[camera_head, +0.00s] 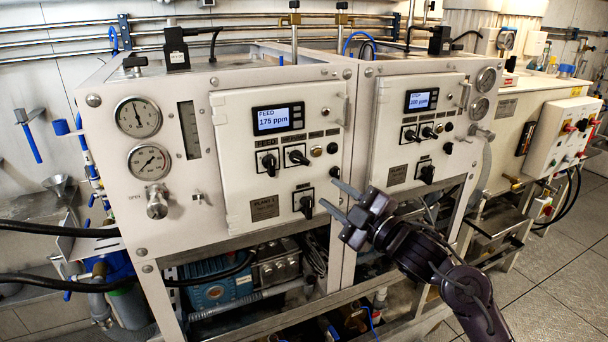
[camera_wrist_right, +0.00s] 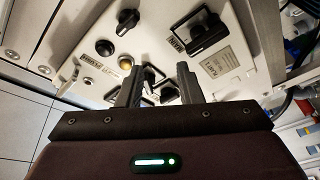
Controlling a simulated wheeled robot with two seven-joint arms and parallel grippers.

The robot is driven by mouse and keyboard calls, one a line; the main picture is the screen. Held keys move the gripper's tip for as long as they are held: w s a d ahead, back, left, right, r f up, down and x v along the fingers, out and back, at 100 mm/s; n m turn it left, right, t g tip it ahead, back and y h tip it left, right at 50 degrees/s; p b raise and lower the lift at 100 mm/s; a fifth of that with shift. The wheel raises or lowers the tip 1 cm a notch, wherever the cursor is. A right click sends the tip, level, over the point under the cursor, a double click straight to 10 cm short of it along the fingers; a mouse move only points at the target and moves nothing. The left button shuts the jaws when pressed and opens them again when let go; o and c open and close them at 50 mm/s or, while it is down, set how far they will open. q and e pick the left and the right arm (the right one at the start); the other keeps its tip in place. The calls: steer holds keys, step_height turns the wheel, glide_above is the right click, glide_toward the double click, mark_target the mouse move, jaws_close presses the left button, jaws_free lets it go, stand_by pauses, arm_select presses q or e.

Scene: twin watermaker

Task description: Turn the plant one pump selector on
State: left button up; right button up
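The plant one panel (camera_head: 232,190) is at the left, with a display (camera_head: 277,119) reading FEED 175 ppm. It has two black selectors side by side, left (camera_head: 268,163) and right (camera_head: 297,157), and a lower selector (camera_head: 306,204) right of the PLANT 1 label. My left gripper is out of view.
An amber button (camera_head: 316,151), a black button (camera_head: 332,148) and a black knob (camera_head: 334,172) sit right of the selectors. A second, similar panel (camera_head: 393,145) stands to the right. Gauges (camera_head: 138,117) and a valve knob (camera_head: 157,203) are at the left. Open floor lies at the lower right.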

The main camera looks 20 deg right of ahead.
steer(key=n+y, duration=0.2)
glide_toward(301, 162)
steer(key=w, duration=0.1)
steer(key=p+x, duration=0.1)
steer(key=x, duration=0.1)
steer(key=p+x, duration=0.1)
steer(key=x, duration=0.2)
steer(key=p+x, duration=0.1)
steer(key=x, duration=0.1)
steer(key=shift+a+r, duration=0.3)
steer(key=shift+w+a, duration=0.15)
steer(key=shift+w, duration=0.3)
steer(key=shift+c, duration=0.2)
steer(key=c, duration=0.6)
steer(key=shift+f+h, duration=0.1)
steer(key=shift+h, duration=0.3)
steer(key=shift+c, duration=0.2)
